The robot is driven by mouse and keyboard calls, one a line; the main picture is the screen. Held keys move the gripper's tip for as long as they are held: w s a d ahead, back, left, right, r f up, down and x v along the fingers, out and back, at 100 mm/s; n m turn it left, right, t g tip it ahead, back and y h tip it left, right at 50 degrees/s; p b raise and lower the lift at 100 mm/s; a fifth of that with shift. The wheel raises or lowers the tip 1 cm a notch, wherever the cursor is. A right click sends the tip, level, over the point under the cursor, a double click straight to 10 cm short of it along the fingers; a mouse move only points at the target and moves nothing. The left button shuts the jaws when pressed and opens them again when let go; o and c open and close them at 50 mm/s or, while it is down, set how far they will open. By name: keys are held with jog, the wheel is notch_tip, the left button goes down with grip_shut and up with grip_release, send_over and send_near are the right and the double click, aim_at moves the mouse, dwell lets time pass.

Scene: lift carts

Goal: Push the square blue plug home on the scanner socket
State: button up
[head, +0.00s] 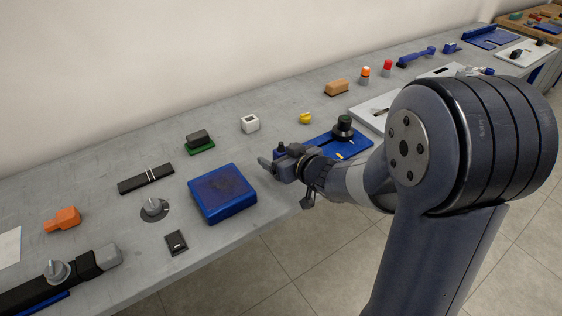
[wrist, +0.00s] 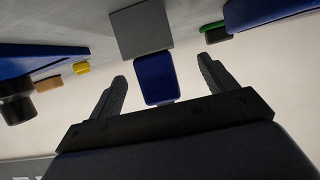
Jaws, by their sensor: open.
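The square blue plug (wrist: 156,80) shows in the wrist view between my open fingers, with a gap on each side. Its upper edge in that view meets a grey block (wrist: 140,28), which looks like the scanner socket. I cannot tell how deep the plug sits or whether a gap is left between them. My gripper (wrist: 162,88) is open and not touching the plug. In the head view my gripper (head: 266,166) is low over the bench's front part, and it hides most of the plug and socket there.
A blue box (head: 222,192) lies left of my gripper and a blue tray with a black knob (head: 343,127) lies right. Behind are a white block (head: 250,123), a yellow piece (head: 305,118) and a green-based block (head: 199,142). The bench's front edge is close.

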jog(key=shift+p+v, duration=1.15)
jog(key=shift+v, duration=1.3)
jog(key=p+v, duration=0.3)
jog(key=v, duration=0.7)
jog(key=shift+s+d, duration=0.25)
